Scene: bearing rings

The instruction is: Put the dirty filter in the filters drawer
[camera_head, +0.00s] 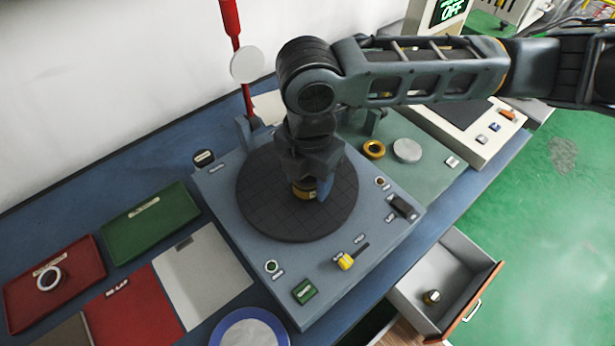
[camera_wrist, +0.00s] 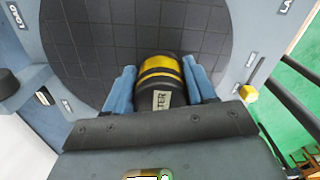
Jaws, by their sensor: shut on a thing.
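My gripper (camera_head: 312,184) is shut on the filter (camera_head: 303,193), a dark cylinder with yellow bands. In the wrist view the filter (camera_wrist: 160,92) sits between the two blue fingers of my gripper (camera_wrist: 160,85), its label partly readable as "TER". The filter is over the round dark plate (camera_head: 265,218) of the grey machine; whether it touches the plate I cannot tell. An open drawer (camera_head: 467,262) with a wooden front sticks out below the bench at lower right. I can read no label on the drawer.
A green tray (camera_head: 150,222) and a red tray (camera_head: 52,282) with a ring (camera_head: 48,279) lie at left. A blue-rimmed dish (camera_head: 217,334) is at the front. Green floor lies open at right.

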